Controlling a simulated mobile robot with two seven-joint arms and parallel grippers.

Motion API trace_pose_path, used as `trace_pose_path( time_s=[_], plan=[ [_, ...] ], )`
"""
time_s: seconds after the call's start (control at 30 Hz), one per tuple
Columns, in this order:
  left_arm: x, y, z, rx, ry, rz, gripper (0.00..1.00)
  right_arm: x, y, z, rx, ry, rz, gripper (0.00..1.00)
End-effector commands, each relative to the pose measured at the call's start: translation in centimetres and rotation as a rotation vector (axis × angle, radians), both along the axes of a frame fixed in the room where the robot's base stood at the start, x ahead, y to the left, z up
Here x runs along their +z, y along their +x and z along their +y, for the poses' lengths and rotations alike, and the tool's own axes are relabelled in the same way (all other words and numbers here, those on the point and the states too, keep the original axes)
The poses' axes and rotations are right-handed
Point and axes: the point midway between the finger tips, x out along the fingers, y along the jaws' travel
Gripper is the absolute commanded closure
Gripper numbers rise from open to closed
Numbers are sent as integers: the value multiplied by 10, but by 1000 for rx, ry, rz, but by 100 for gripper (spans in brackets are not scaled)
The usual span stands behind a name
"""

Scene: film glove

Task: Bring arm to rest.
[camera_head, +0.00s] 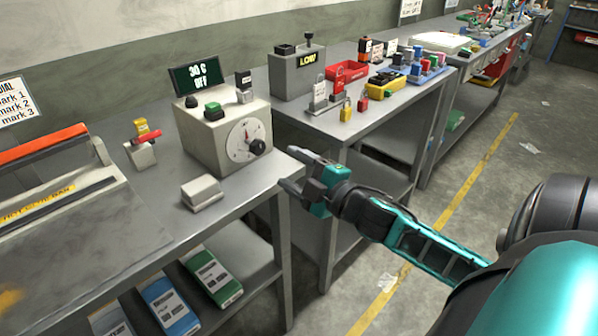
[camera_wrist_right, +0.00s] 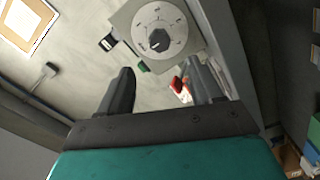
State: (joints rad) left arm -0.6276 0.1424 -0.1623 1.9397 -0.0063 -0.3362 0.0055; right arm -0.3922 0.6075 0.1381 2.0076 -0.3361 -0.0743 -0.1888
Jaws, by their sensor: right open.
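My right gripper (camera_head: 296,172) is open and empty in the head view, just off the front edge of the grey workbench (camera_head: 250,193). It is to the right of and in front of a grey control box with a dial (camera_head: 243,139). In the right wrist view the two dark fingers (camera_wrist_right: 160,88) stand apart with nothing between them. The dial (camera_wrist_right: 160,38) shows beyond them. My left gripper is in neither view.
A small grey block (camera_head: 201,192) and a red-handled switch (camera_head: 143,145) stand on the near bench. A second bench (camera_head: 335,127) holds a red tray (camera_head: 347,73) and padlocks. Boxes (camera_head: 210,275) lie on the lower shelf. Floor with a yellow line (camera_head: 455,215) is open to the right.

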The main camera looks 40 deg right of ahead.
Motion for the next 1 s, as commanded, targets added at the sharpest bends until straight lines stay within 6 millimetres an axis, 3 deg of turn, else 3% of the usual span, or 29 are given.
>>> trace_pose_path(
  time_s=[0.2, 0.77, 0.87, 1.0],
  plan=[
    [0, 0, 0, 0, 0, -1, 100, 0, -11, -1, 0, -1, 0, 35],
    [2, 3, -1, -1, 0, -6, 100, 0, -11, -1, -1, 1, 0, 35],
    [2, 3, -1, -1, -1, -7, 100, -13, -15, 3, -10, 45, 30, 35],
    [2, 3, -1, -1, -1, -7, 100, -72, -35, 27, -55, 254, 170, 35]
  ],
)
